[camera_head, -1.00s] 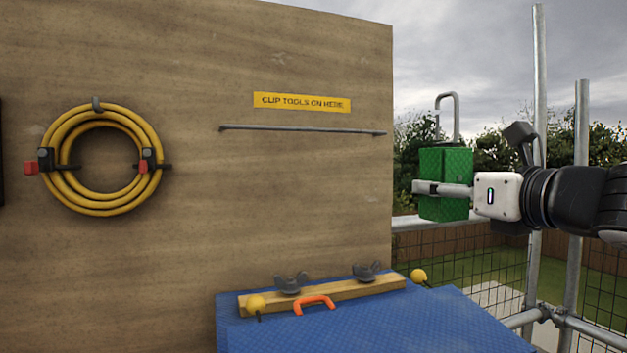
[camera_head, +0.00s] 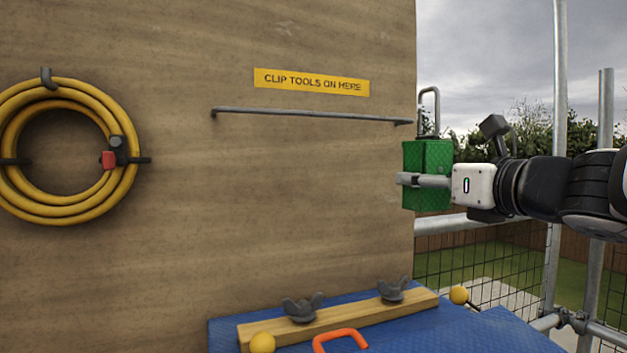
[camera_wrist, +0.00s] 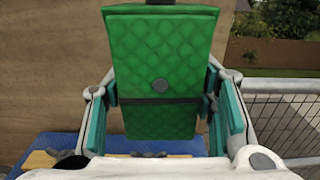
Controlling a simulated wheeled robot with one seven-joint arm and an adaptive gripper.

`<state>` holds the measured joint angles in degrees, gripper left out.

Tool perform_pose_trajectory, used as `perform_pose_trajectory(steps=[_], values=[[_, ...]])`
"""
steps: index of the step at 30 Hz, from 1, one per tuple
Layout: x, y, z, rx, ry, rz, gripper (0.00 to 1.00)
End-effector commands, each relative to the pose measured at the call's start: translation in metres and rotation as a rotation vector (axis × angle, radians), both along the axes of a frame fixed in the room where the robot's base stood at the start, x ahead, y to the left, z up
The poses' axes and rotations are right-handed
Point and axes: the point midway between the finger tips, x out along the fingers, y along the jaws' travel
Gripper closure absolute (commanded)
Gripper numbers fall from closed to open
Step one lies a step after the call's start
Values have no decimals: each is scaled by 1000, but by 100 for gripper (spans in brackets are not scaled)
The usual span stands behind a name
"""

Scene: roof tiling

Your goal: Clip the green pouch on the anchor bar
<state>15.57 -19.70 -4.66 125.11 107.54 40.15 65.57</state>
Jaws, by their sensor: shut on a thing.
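The green pouch (camera_head: 428,158) is quilted, with a grey metal hook (camera_head: 429,108) standing up from its top. My gripper (camera_head: 420,181) is shut on the pouch, which hangs upright just past the right edge of the wooden wall. In the wrist view the pouch (camera_wrist: 160,62) fills the middle between both fingers, with a dark strap across it. The anchor bar (camera_head: 310,115) is a thin grey rod on the wall, left of the hook. Its right end is close to the hook in the picture; I see no hook over the bar.
A yellow sign (camera_head: 311,82) is above the bar. A coiled yellow hose (camera_head: 66,208) hangs at left. Below, a blue surface (camera_head: 480,333) holds a wooden strip (camera_head: 350,318) with wing nuts and an orange handle (camera_head: 340,338). Scaffold poles (camera_head: 559,100) stand at right.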

Motion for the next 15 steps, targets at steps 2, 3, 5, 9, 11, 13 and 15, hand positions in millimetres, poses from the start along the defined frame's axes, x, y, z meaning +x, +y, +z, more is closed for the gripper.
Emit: perform_pose_trajectory(steps=[2, 3, 5, 9, 11, 13, 15], values=[[7, 3, 0, -1, -1, 1, 92], [11, 4, 0, 0, -1, 1, 92], [16, 5, 0, 0, -1, 0, 92], [28, 10, 0, -1, -1, 2, 92], [33, 11, 0, -1, -1, 1, 92], [39, 13, 0, 0, -2, 0, 92], [44, 15, 0, -1, -1, 1, 92]])
